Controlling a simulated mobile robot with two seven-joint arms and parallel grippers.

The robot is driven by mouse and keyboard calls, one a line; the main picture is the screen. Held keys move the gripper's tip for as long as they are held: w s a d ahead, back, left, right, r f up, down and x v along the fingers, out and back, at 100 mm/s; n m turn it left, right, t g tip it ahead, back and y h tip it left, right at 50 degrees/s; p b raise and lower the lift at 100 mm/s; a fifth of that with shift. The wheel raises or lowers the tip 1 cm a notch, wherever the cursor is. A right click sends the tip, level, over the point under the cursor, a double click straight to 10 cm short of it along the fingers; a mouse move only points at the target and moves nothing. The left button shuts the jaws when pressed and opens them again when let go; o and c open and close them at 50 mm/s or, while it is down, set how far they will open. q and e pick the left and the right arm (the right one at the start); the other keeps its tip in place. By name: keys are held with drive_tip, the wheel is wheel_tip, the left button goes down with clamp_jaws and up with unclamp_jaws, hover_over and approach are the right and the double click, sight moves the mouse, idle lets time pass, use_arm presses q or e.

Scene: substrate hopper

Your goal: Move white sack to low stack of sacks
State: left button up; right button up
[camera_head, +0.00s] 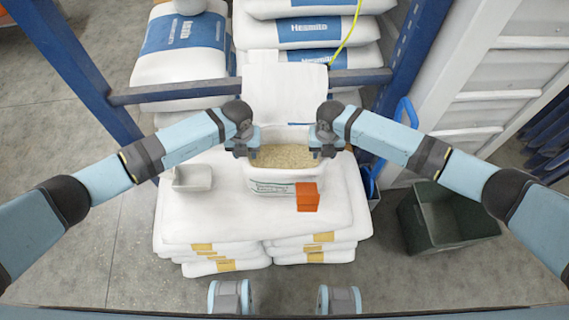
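The low stack of white sacks (225,222) with yellow labels stands in front of me. On it is a white open-topped sack or bin (262,188), filled with tan grain, with printing on its front. My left gripper (245,150) is at its left rim and my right gripper (324,150) at its right rim. The fingertips are small and partly hidden, so I cannot tell whether they grip the rim. Other white sacks with blue labels (180,68) (315,33) lie in two stacks at the back.
A small white tray (192,178) and an orange block (308,197) are on the low stack. A blue rack frame (180,93) crosses behind. A white panel (290,92) stands behind the grain. A dark green crate (446,218) is on the floor at right.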

use_arm(q)
clamp_jaws()
use_arm(e)
clamp_jaws()
drive_tip(key=shift+r, duration=0.15)
idle(0.8)
